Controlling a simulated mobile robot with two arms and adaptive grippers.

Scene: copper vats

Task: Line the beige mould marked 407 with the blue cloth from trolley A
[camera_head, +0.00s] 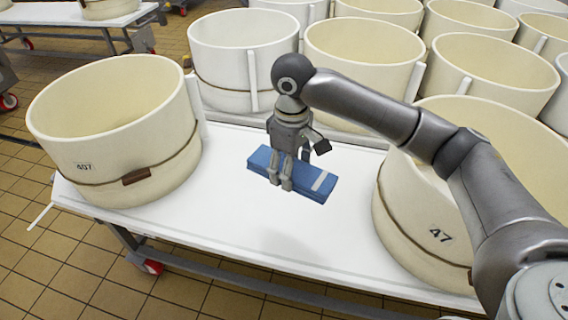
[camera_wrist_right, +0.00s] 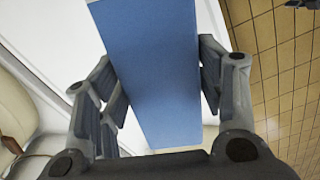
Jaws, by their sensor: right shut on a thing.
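The beige mould marked 407 (camera_head: 150,155) stands at the left end of a white trolley top in the head view, its open top facing up. Its inside looks bare. The folded blue cloth (camera_head: 312,191) has a pale band near its right end. My right gripper (camera_head: 281,186) comes down from above and is shut on the cloth, with fingers on both sides of it. In the right wrist view the cloth (camera_wrist_right: 155,70) fills the space between the fingers. I cannot tell whether it is clear of the trolley top. My left gripper is not in view.
Another beige mould, marked 47 (camera_head: 400,215), stands at the right of the same white trolley top (camera_head: 225,215). Several more moulds (camera_head: 245,55) crowd behind. The trolley top between the two marked moulds is free around the cloth. Another trolley (camera_head: 75,20) stands at the upper left.

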